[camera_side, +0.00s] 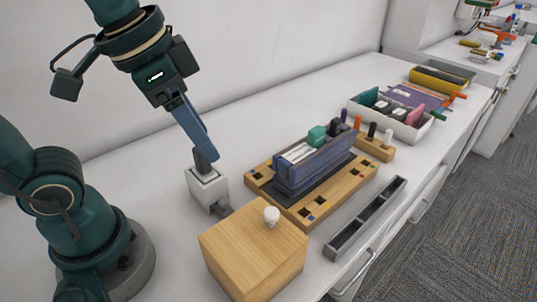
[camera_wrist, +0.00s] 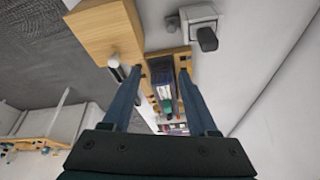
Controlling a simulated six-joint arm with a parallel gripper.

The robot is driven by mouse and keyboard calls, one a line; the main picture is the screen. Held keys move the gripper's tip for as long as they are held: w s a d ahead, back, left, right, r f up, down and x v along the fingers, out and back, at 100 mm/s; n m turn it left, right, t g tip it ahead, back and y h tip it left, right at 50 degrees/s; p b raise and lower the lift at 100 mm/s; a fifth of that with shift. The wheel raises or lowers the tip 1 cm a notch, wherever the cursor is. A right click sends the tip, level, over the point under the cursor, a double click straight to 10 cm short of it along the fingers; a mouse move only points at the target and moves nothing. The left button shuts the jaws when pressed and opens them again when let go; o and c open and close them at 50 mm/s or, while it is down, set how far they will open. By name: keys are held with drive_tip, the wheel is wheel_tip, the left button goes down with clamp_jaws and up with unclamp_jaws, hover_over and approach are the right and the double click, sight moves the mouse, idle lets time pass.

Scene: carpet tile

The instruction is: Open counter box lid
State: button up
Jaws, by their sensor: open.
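A light wooden box (camera_side: 254,252) stands on the white counter at the front, with a white round knob (camera_side: 271,216) on its top. Its lid looks closed. The box also shows at the upper left of the wrist view (camera_wrist: 104,32), with the knob (camera_wrist: 117,73) close to the left finger in the picture. My gripper (camera_side: 208,152) is above the counter, behind and left of the box, pointing down and apart from it. In the wrist view its two fingers (camera_wrist: 160,75) are spread with nothing held between them.
A white block with a dark lever (camera_side: 207,185) stands just below my gripper, behind the box. Right of the box are a wooden board (camera_side: 315,208) bearing a blue holder (camera_side: 312,165), and a grey slotted tray (camera_side: 365,220) along the counter's front edge. A white bin (camera_side: 395,125) stands farther back.

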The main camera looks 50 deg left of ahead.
drive_tip(key=w+d+m+g, duration=0.2)
drive_tip(key=w+d+m, duration=0.1)
drive_tip(key=d, duration=0.2)
drive_tip(key=m+g, duration=0.2)
hover_over(271, 211)
wheel_tip(271, 211, down, 3)
drive_tip(key=shift+w+a+f, duration=0.1)
drive_tip(key=shift+w, duration=0.05)
drive_tip(key=shift+s+d+f+m, duration=0.2)
drive_tip(key=shift+f+m, duration=0.1)
drive_tip(key=shift+f, duration=2.5)
clamp_jaws()
drive_tip(key=shift+r, duration=0.1)
